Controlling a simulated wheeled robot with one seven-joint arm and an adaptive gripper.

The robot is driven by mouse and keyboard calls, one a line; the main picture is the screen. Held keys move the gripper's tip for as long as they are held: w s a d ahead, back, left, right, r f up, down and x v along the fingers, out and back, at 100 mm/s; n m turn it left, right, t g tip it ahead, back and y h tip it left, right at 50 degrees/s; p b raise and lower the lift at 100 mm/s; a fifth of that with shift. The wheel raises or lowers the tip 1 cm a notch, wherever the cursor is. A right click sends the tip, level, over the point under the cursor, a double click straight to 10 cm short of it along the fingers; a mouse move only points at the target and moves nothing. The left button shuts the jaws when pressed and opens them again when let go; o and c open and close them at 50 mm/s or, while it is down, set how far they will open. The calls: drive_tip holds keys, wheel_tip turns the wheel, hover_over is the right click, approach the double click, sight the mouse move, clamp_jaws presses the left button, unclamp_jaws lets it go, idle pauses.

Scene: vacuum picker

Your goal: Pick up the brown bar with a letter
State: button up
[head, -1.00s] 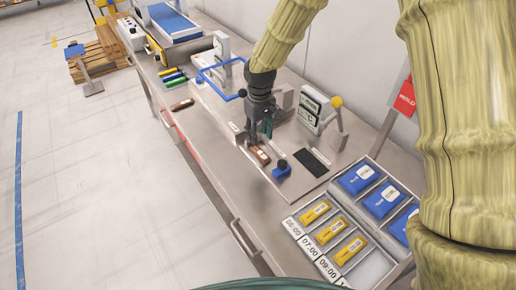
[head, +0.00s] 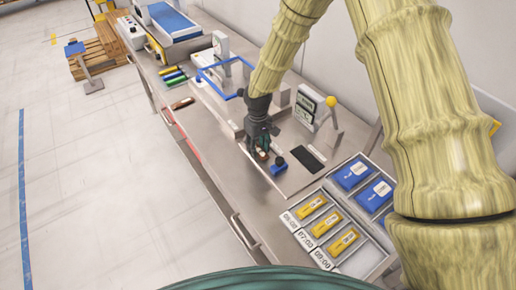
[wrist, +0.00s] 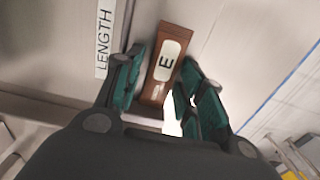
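The brown bar (wrist: 158,88) has a white label with a black letter E. In the wrist view it lies lengthwise between the two green-padded fingers of my gripper (wrist: 163,62). The fingers stand apart, one on each side of the bar, with a narrow gap seen on the left; contact on the right cannot be told. In the head view my gripper (head: 262,150) points down low over the workbench, and its fingers hide most of the bar.
A LENGTH label (wrist: 104,42) lies left of the bar. A blue block (head: 279,166) and a dark flat pad (head: 302,159) are close to the right. A tray (head: 335,205) of yellow and blue packs stands farther right. A blue frame (head: 222,76) stands behind. Another brown bar (head: 181,103) lies left.

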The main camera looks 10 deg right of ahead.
drive_tip(key=shift+s+r, duration=0.15)
drive_tip(key=shift+s, duration=0.05)
drive_tip(key=shift+w, duration=0.15)
drive_tip(key=c, duration=0.7)
drive_tip(key=shift+c, duration=0.5)
